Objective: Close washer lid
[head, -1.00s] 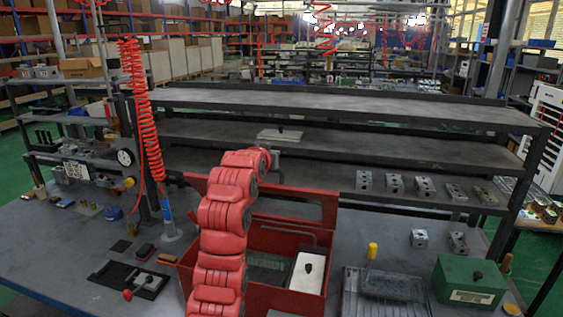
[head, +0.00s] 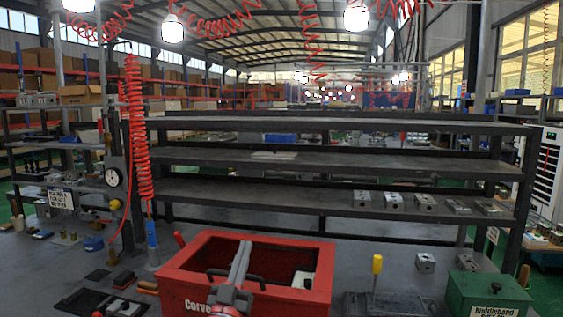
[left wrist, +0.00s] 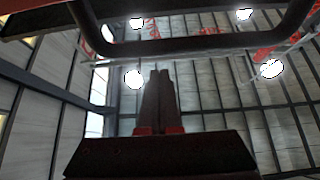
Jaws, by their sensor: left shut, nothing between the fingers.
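The washer is the red open-topped box (head: 188,288) at the bottom middle of the head view, with white lettering on its front. Its inside shows, with a white block with a dark knob (head: 303,279) at the right, so it stands open. I cannot clearly tell the lid from the walls. A dark curved handle (head: 216,272) shows at the opening. My left gripper (head: 244,246) points up in front of the opening, fingers shut and empty. In the left wrist view, the fingers (left wrist: 159,76) point up towards a dark handle bar (left wrist: 205,44); contact cannot be told. My right gripper is not in view.
A dark three-tier shelf (head: 330,161) stands behind the washer, with metal valve blocks (head: 424,201) on it. A green box (head: 487,290) and a yellow-handled tool (head: 377,264) are at the right. A red coiled hose (head: 139,140) hangs at the left.

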